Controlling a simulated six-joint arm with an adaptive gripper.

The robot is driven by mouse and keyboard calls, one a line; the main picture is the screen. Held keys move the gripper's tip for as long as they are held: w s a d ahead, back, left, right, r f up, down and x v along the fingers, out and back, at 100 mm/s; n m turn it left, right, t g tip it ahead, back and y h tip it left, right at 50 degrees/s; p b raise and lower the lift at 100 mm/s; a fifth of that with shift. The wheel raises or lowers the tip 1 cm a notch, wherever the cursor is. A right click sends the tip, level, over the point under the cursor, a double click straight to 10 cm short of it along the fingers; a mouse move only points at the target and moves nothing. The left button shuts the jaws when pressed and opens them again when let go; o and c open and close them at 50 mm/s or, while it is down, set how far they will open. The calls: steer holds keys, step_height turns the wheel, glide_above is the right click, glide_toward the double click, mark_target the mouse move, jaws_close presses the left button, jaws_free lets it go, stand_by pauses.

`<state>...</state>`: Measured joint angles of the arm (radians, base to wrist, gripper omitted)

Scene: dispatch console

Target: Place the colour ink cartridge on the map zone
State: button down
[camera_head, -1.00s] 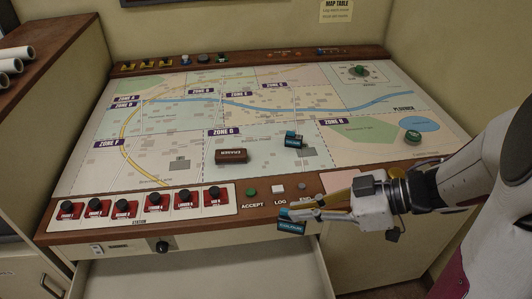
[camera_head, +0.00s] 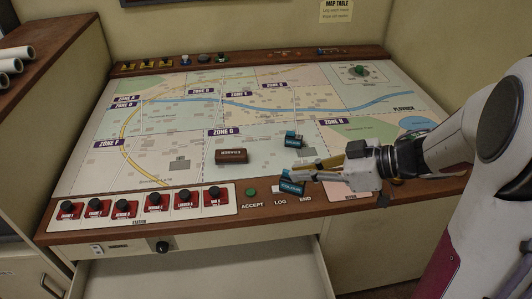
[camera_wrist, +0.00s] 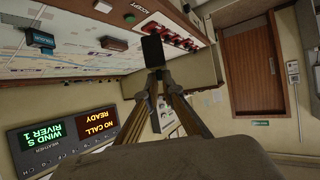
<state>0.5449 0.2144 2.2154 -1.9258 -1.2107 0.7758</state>
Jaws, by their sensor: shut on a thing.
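My gripper (camera_head: 297,179) is shut on a dark cartridge with a blue label (camera_head: 291,187) that seems to read COLOUR. It holds it above the wooden front strip, by the map's lower edge. The held cartridge shows as a dark block (camera_wrist: 153,50) at the fingertips in the wrist view. The map (camera_head: 260,172) covers the sloped table. A second dark and blue cartridge (camera_head: 293,141) lies on it, right of the ZONE G label; it also shows in the wrist view (camera_wrist: 40,42). I cannot read its label.
A brown eraser (camera_head: 231,156) lies on the map, left of the second cartridge. Red switches (camera_head: 154,201) and a green button (camera_head: 251,192) line the front strip. An open drawer (camera_head: 200,275) is below. The map between eraser and front strip is clear.

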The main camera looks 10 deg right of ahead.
steer(key=w+a+f+m+t+h, duration=0.2)
steer(key=w+m, duration=0.1)
steer(key=w, duration=1.3)
steer(key=w+a+f+m+t+h, duration=0.2)
steer(key=w+m+t+h, duration=0.1)
steer(key=w, duration=1.4)
steer(key=shift+a+m+h, duration=0.3)
steer(key=shift+a+m, duration=0.05)
steer(key=shift+m, duration=0.35)
steer(key=shift+w+f, duration=0.1)
steer(key=shift+f, duration=0.05)
step_height(320, 180, down, 6)
steer(key=shift+f, duration=1.9)
steer(key=shift+f, duration=0.15)
